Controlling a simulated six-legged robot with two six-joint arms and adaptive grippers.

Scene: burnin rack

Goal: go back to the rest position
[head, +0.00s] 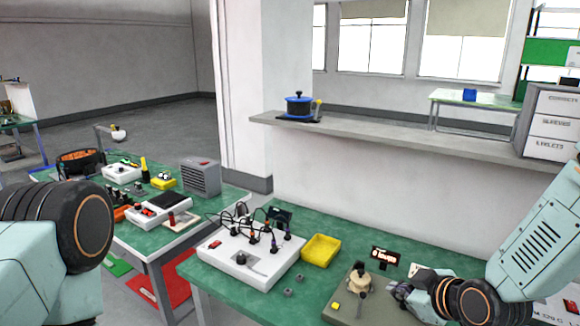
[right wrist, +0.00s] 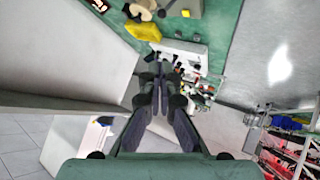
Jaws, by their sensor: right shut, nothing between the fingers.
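My right arm comes in from the right in the head view, with its gripper (head: 400,291) low over the right part of the green bench (head: 225,284). It is beside the grey fixture block (head: 345,313) with a brass-coloured post. In the right wrist view the two dark fingers of the gripper (right wrist: 160,82) are together, with nothing seen between them. Part of my left arm fills the lower left of the head view. My left gripper is out of the picture.
A white box with black knobs and cables (head: 245,262) and a yellow tray (head: 321,250) stand on the bench. A small black sign (head: 385,256) stands near my right gripper. A grey ledge (head: 400,134) holds a blue pot-like item (head: 299,106). A second green bench (head: 150,235) is cluttered.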

